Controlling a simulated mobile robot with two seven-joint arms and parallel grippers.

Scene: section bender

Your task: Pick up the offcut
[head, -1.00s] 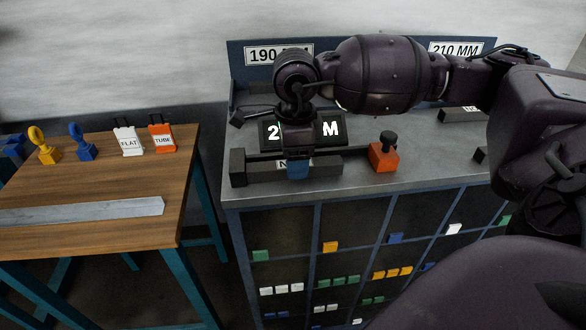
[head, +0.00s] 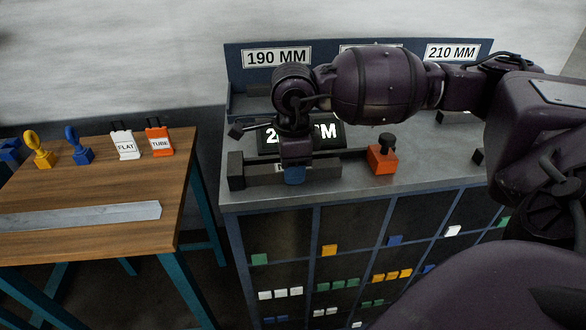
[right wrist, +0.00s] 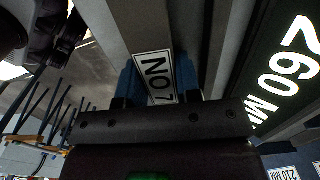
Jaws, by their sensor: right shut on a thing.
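A short grey bar, which I take for the offcut (head: 324,168), lies on the grey bench top against a dark block at its left end. It carries a white "NO 7" label, readable in the right wrist view, where the bar (right wrist: 140,30) runs between the fingers. My right gripper (head: 295,175) points down at the bar's middle; its blue fingertips are on either side of the label in the right wrist view (right wrist: 158,84). It is shut on the bar. In the head view the gripper covers part of the bar and label. My left gripper is not in view.
A dark "260 MM" sign (right wrist: 285,80) stands close behind the bar. An orange block with a black knob (head: 382,160) is just right of it. The wooden table (head: 120,235) at left holds a long metal strip (head: 80,214), tags and stamps.

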